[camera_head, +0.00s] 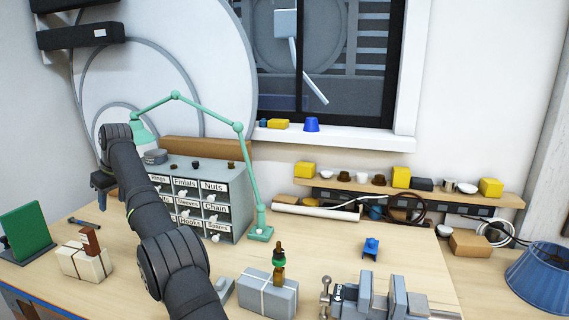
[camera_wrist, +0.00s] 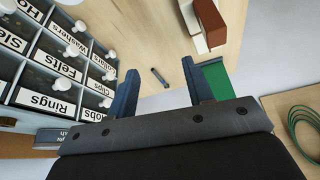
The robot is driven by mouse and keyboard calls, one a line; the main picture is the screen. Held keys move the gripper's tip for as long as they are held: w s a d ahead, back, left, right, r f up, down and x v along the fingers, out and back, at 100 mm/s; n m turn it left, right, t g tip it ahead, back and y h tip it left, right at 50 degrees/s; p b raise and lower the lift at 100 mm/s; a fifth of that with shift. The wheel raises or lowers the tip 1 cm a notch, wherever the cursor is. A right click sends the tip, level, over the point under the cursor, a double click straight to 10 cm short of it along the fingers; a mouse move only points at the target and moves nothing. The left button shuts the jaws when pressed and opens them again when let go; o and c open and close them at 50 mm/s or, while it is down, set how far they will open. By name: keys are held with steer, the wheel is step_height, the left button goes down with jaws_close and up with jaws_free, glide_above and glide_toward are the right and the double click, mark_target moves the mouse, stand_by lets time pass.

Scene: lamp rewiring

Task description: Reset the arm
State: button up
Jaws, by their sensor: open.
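My gripper (camera_wrist: 158,85) is open in the wrist view, with two dark fingers apart and nothing between them. In the head view my dark arm rises from the bottom and bends over at the left; its gripper end (camera_head: 103,181) shows partly at the left side of the drawer cabinet (camera_head: 238,200). The same labelled cabinet (camera_wrist: 62,60) fills the left of the wrist view, close to one finger.
A dark rod (camera_head: 84,223) lies on the bench (camera_head: 330,255). At left stand a green board (camera_head: 27,232) and a pale box (camera_head: 84,262) with a brown block. A green lamp (camera_head: 240,128) arches behind my arm. A vise (camera_head: 375,300) and wrapped box (camera_head: 268,293) stand in front.

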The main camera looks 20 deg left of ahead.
steer(key=w+d+r+m, duration=0.2)
steer(key=w+d, duration=0.5)
steer(key=d, duration=0.2)
steer(key=w+d+r+m+t+h, duration=0.1)
steer(key=w+d+r+m, duration=0.1)
steer(key=w+d, duration=0.5)
steer(key=w+d+r+m+t, duration=0.1)
steer(key=w+d+r+m, duration=0.2)
steer(key=w+d, duration=0.4)
steer(key=shift+w+d+r, duration=0.15)
steer(key=shift+d+r, duration=0.05)
steer(key=shift+d, duration=0.75)
steer(key=shift+w+d+r, duration=0.15)
steer(key=shift+d+r, duration=0.05)
steer(key=shift+d, duration=0.75)
steer(key=w+d+m+t+h, duration=0.1)
steer(key=d+m, duration=0.5)
steer(key=d, duration=2.1)
steer(key=shift+w+d+f+t+h, duration=0.15)
steer(key=shift+w+d+t+h, duration=0.2)
steer(key=shift+w+h, duration=0.6)
steer(key=shift+w, duration=0.25)
steer(key=s+a+n+y, duration=0.1)
steer(key=a+n, duration=0.3)
steer(key=a, duration=1.8)
steer(key=shift+s+r+n+g+y, duration=0.15)
steer(key=shift+r+n+g+y, duration=0.15)
steer(key=shift+r+g+y, duration=0.2)
steer(key=shift+d+f, duration=0.1)
steer(key=shift+d, duration=0.05)
